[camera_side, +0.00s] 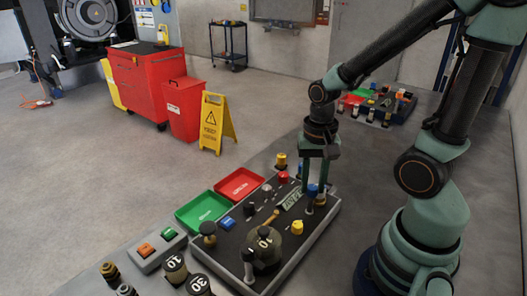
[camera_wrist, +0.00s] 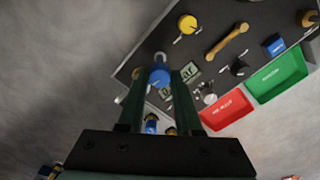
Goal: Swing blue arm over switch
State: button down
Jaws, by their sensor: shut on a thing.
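My gripper (camera_side: 314,184) reaches down over the right end of the dark control panel (camera_side: 257,228). In the wrist view my gripper (camera_wrist: 160,82) has its two green fingers on either side of a blue rounded knob (camera_wrist: 159,76), and is shut on it. I take this to be the blue arm's end; a short grey piece (camera_wrist: 159,58) shows just beyond it. In the side view a bit of blue (camera_side: 313,189) shows at the fingertips. The fingers hide much of the arm, and I cannot tell which control is the switch. A brass-topped post (camera_side: 320,200) stands close to the fingertips.
A yellow knob (camera_side: 297,227), a red button (camera_side: 283,177) and a brass handle (camera_side: 270,219) stand on the panel. Green (camera_side: 202,213) and red (camera_side: 239,184) trays lie along its far side.

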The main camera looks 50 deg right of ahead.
aim_at(312, 187)
jog(key=shift+n, duration=0.6)
jog(key=c, duration=0.6)
grip_release()
notch_tip(312, 187, up, 12)
jog(key=shift+r, duration=0.1)
jog(key=shift+n, duration=0.3)
